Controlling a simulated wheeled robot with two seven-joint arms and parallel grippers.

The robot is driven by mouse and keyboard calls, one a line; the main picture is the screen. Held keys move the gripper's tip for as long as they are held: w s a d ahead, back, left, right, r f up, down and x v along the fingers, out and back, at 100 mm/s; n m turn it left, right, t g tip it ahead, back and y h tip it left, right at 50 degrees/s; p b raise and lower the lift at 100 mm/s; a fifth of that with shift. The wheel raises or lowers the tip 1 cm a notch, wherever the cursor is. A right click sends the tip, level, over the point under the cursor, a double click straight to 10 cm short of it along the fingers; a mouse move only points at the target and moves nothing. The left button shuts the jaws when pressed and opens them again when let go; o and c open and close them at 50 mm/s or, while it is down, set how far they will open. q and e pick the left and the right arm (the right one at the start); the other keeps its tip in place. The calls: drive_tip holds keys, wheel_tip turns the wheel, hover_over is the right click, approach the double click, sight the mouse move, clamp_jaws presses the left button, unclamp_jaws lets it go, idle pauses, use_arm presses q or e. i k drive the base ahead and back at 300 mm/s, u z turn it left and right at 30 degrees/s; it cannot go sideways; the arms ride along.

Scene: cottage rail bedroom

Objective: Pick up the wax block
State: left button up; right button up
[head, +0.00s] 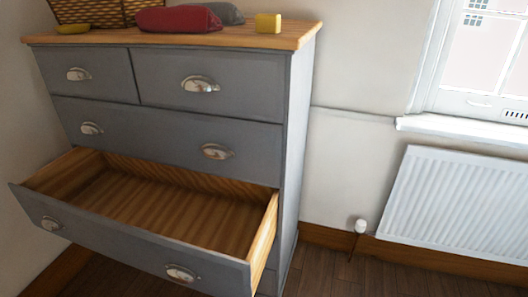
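A small yellow block (268,23), which looks like the wax block, sits on the wooden top of a grey chest of drawers (180,39), close to the top's right end. Neither of my grippers shows in the head view.
A red cloth item (178,19), a grey one (226,13), a wicker basket (95,11) and a flat yellow piece (73,28) share the top. A lower drawer (150,205) is pulled out and looks empty. A radiator (462,205) and window stand right; dark floor is clear between.

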sight(269, 24)
drive_tip(key=z, duration=2.1)
drive_tip(key=i, duration=1.5)
drive_tip(key=u, duration=3.2)
